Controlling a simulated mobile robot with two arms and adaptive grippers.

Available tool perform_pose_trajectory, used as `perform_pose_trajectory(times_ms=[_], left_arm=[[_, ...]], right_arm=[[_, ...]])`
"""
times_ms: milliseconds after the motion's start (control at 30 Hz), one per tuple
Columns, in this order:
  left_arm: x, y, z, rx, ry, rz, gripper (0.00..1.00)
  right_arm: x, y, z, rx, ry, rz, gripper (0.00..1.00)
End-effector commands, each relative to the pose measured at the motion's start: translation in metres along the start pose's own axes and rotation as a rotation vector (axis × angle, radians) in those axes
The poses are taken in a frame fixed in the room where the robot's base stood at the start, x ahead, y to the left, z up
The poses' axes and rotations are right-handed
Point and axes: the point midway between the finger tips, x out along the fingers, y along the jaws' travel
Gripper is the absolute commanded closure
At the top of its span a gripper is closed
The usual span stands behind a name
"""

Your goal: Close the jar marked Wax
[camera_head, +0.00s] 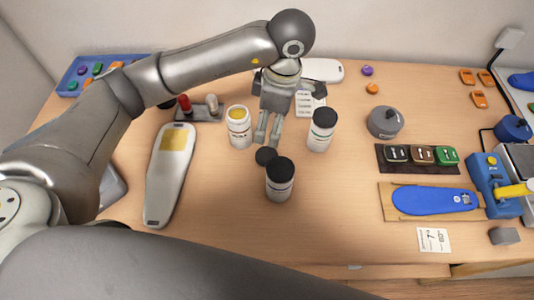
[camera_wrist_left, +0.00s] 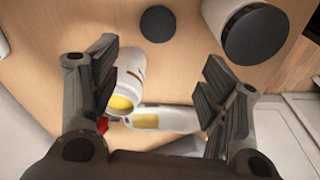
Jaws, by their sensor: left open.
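An open white jar (camera_head: 238,131) with yellow contents stands left of my left gripper (camera_head: 267,139); its label is too small to read surely. It also shows in the left wrist view (camera_wrist_left: 131,84). A loose black lid (camera_head: 265,156) lies flat on the table just below the fingertips, and in the left wrist view (camera_wrist_left: 158,23). My left gripper is open and empty, pointing down above the table, between the open jar and a black-lidded jar (camera_head: 320,132). Another black-lidded jar (camera_head: 280,181) stands close beside the loose lid. My right gripper is not in view.
A long pale insole-shaped piece with a yellow patch (camera_head: 168,180) lies left of the jars. A stand with a red-topped tool (camera_head: 186,106) is behind it. A grey round pot (camera_head: 385,122), a blue insole (camera_head: 433,201) and stamps are right. The front middle table is clear.

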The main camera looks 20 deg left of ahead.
Motion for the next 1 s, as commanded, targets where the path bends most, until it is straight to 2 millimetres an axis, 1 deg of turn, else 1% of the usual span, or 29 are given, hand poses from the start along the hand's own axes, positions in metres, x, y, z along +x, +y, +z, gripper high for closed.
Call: perform_pose_trajectory(times_ms=[33, 167, 300, 400, 533, 867, 933, 1000], left_arm=[[0.008, -0.002, 0.001, 0.001, 0.000, -0.006, 0.31], [0.029, -0.002, 0.003, 0.000, 0.001, -0.007, 0.31], [0.052, -0.002, 0.006, -0.001, 0.002, -0.007, 0.31], [0.064, -0.001, 0.007, -0.001, 0.001, -0.003, 0.31], [0.072, 0.000, 0.007, 0.000, 0.001, -0.002, 0.31], [0.075, 0.000, 0.007, -0.001, 0.001, -0.002, 0.31], [0.081, -0.001, 0.007, -0.001, 0.001, -0.003, 0.31], [0.091, -0.002, 0.006, -0.001, 0.003, -0.006, 0.31]], right_arm=[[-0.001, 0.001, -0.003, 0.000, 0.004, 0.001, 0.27], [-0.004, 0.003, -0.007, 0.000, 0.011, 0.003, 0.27], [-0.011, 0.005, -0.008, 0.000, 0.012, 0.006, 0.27], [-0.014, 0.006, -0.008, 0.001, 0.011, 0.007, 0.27], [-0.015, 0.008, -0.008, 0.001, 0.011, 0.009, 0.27], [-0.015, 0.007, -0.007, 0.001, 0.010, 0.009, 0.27], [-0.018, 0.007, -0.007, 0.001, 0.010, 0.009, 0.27], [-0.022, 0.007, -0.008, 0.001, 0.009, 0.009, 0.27]])
